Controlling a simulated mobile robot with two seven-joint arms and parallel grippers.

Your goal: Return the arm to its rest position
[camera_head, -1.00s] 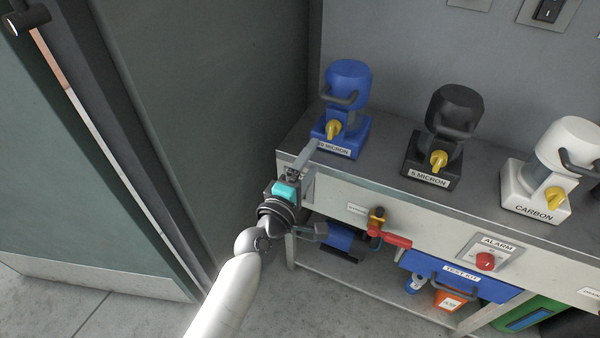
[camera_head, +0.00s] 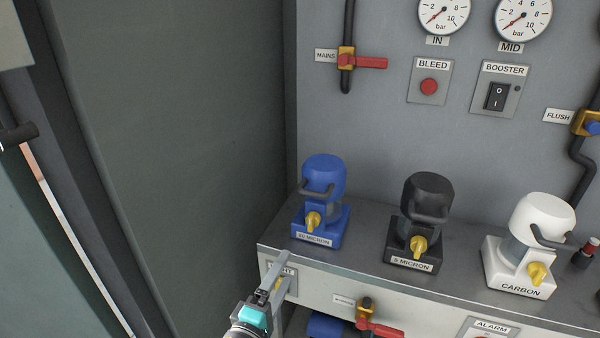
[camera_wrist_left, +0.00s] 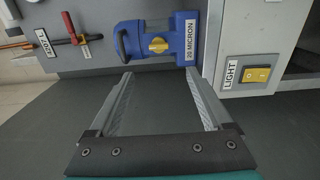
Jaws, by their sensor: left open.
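My left gripper (camera_head: 277,280) comes in at the bottom of the head view, in front of the bench's left front corner. In the left wrist view its two fingers (camera_wrist_left: 163,82) stand wide apart with nothing between them. The blue 20 MICRON filter housing (camera_wrist_left: 160,42) shows beyond the fingertips, apart from them. In the head view the blue housing (camera_head: 324,190) stands on the bench top, above and right of the gripper. The gripper partly covers the LIGHT switch plate (camera_head: 290,278) in the head view. My right gripper is not in view.
The black 5 MICRON housing (camera_head: 425,215) and white CARBON housing (camera_head: 538,240) stand farther right on the bench (camera_head: 365,254). A red-handled valve (camera_head: 372,322) juts from the bench front. The wall holds gauges, a MAINS valve (camera_head: 350,62) and switches. A dark panel (camera_head: 170,150) stands left.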

